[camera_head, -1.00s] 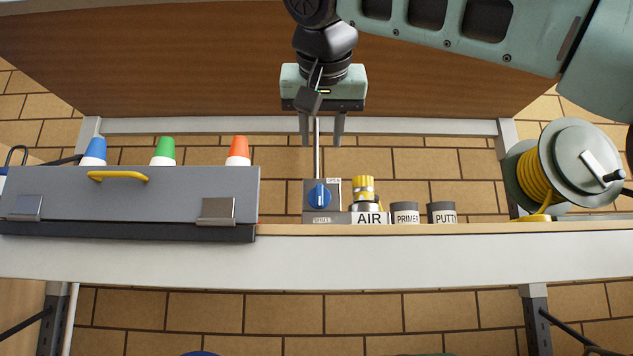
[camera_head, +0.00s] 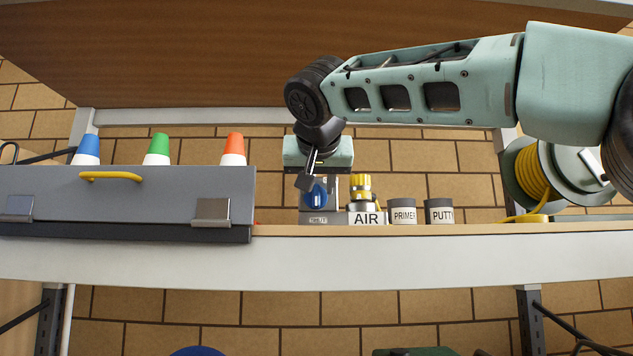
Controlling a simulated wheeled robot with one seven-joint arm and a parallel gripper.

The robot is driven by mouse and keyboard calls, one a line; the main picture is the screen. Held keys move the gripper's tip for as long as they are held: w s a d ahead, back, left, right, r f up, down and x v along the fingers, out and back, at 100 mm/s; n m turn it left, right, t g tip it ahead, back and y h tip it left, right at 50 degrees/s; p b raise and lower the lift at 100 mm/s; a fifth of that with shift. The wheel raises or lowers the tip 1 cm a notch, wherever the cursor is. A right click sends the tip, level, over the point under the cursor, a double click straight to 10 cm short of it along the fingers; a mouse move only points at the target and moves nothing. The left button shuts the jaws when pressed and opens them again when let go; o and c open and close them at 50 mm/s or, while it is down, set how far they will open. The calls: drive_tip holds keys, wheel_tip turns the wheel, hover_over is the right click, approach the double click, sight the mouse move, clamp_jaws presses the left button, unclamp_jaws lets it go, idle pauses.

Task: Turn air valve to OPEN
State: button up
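The air valve's round blue knob (camera_head: 316,195) sits on a grey plate on the shelf, with its handle bar roughly upright. A small label (camera_head: 318,219) shows below it. The OPEN label at its top right is hidden behind my gripper. The AIR label (camera_head: 366,219) is beside the valve, under a yellow and silver fitting (camera_head: 361,189). My gripper (camera_head: 318,180) points down over the top of the knob. Its dark wrist part and body cover the fingertips, so I cannot see their gap or whether they touch the knob.
PRIMER (camera_head: 403,214) and PUTTY (camera_head: 440,213) cans stand right of the valve. A yellow hose reel (camera_head: 535,180) is farther right. A grey box (camera_head: 130,195) with a yellow handle is at left, cones (camera_head: 157,150) behind it. A wooden board (camera_head: 180,60) overhangs the shelf.

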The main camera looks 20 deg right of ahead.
sight(312, 197)
clamp_jaws()
drive_tip(key=shift+a+n, duration=0.15)
drive_tip(key=shift+n, duration=0.15)
drive_tip(key=n+h, duration=0.2)
drive_tip(key=a+n+h, duration=0.1)
drive_tip(key=n, duration=0.2)
drive_tip(key=f+n+h, duration=0.1)
drive_tip(key=n+h, duration=0.1)
drive_tip(key=shift+w+a+n+h+b, duration=0.25)
drive_tip(key=shift+a+n+h+b, duration=0.05)
drive_tip(key=shift+n, duration=0.1)
drive_tip(key=n+h+b, duration=0.1)
drive_tip(key=n, duration=0.1)
drive_tip(key=f+n+t+b, duration=0.1)
drive_tip(key=n, duration=0.1)
drive_tip(key=shift+a+n+h, duration=0.1)
drive_tip(key=shift+n+h, duration=0.3)
drive_tip(key=shift+n, duration=0.3)
unclamp_jaws()
